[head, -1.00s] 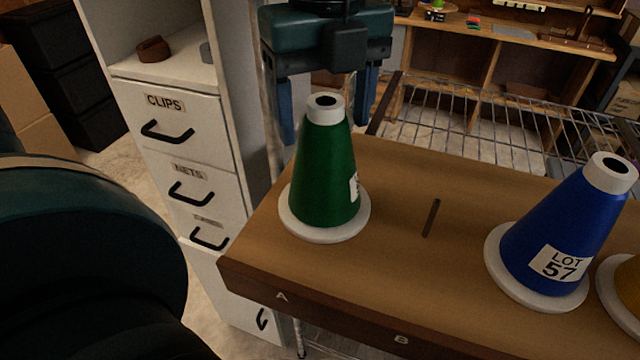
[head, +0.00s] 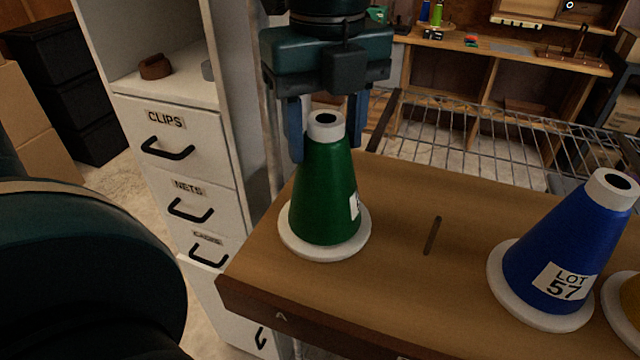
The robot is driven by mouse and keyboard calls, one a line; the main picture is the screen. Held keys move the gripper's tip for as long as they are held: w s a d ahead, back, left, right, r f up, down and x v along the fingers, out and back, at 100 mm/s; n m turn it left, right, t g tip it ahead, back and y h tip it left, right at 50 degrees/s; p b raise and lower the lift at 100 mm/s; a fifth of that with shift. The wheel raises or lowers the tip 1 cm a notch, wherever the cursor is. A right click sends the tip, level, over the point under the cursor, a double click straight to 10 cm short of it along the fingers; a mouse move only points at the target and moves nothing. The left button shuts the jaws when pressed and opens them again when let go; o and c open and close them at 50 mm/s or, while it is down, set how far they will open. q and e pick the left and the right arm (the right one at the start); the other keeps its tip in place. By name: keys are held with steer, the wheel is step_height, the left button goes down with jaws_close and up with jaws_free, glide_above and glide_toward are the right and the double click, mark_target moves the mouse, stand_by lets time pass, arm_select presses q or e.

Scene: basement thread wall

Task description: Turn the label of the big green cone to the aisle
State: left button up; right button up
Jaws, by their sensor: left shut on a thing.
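The big green cone (head: 324,205) stands upright on a white round base (head: 325,249) at the left end of the wooden shelf, above the mark A. Its top is a pale collar with a dark hole. Its white label (head: 354,206) shows only as a narrow strip on the right side, its text unreadable. My left gripper (head: 327,138) comes down from above with its blue fingers on either side of the cone's upper part, shut on it. My right gripper is not in view.
A blue cone (head: 563,250) with a LOT 57 label facing front stands to the right, with a yellow cone (head: 626,300) at the edge. A slot (head: 433,235) lies in the bare wood between. White drawers (head: 185,150) stand left, a wire rack (head: 470,135) behind.

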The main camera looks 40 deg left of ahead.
arm_select(q)
steer(key=shift+r, duration=0.25)
steer(key=m, duration=1)
steer(key=shift+m, duration=0.3)
steer(key=m, duration=0.4)
steer(key=shift+m, duration=0.4)
steer(key=m, duration=0.5)
steer(key=shift+p, duration=0.35)
steer(key=shift+m, duration=0.3)
steer(key=shift+f+b, duration=0.25)
steer(key=shift+b, duration=0.1)
